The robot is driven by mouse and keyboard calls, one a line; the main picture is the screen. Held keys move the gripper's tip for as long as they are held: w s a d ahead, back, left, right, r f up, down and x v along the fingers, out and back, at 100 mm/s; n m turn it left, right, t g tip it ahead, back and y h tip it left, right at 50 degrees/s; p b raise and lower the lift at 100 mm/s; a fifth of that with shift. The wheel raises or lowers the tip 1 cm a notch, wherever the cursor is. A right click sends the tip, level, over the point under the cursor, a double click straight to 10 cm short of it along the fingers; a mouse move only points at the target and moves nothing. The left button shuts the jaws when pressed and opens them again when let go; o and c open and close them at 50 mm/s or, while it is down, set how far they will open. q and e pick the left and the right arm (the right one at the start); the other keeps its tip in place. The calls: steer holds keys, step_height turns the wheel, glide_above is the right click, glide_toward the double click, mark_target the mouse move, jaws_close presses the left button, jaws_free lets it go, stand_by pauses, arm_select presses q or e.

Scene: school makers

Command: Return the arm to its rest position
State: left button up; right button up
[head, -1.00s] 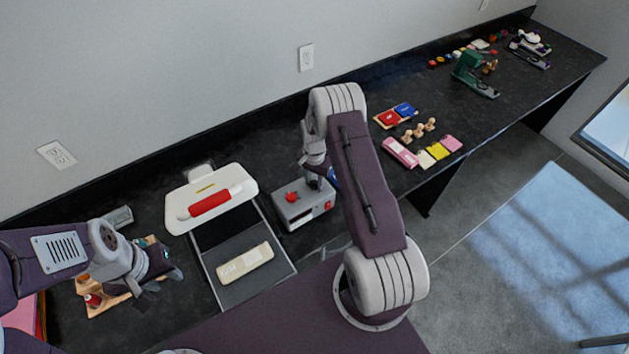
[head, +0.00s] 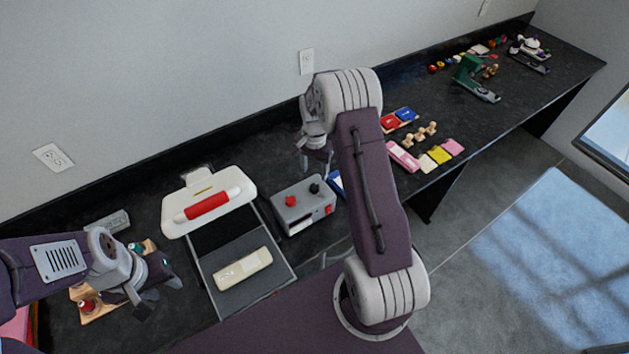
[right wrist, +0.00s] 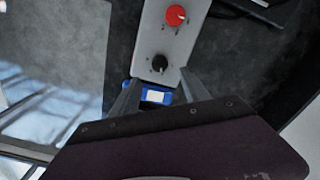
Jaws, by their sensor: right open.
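My right gripper (head: 318,160) hangs above the counter, just behind the grey control box. In the right wrist view its two fingers (right wrist: 160,92) are apart with nothing held between them. The grey control box (head: 304,206) has a red knob and a black knob, and it also shows below the fingers in the right wrist view (right wrist: 168,40). My left gripper (head: 145,292) is low over a wooden tray (head: 98,308) at the left; its jaw opening is not clear.
A laminator-like white machine (head: 208,202) with a red roller stands left of the box. A grey mat (head: 240,280) holds a cream bar (head: 243,268). A blue item (head: 337,184) lies beside the box. Stamps and coloured pads (head: 430,150) lie further right. The floor at right is clear.

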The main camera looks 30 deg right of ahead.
steer(key=shift+r, duration=0.5)
steer(key=s+a+r+n+t+b, duration=0.25)
steer(key=s+a+r+b, duration=0.2)
steer(key=a, duration=0.35)
steer(key=s+a+f+n, duration=0.1)
steer(key=s+n, duration=0.3)
steer(key=s, duration=0.3)
steer(key=s+a+f+n+g+b, duration=0.1)
steer(key=s+a+n, duration=0.1)
steer(key=s+n, duration=0.2)
steer(key=s, duration=0.3)
steer(key=shift+s+f, duration=0.15)
steer(key=shift+f, duration=0.2)
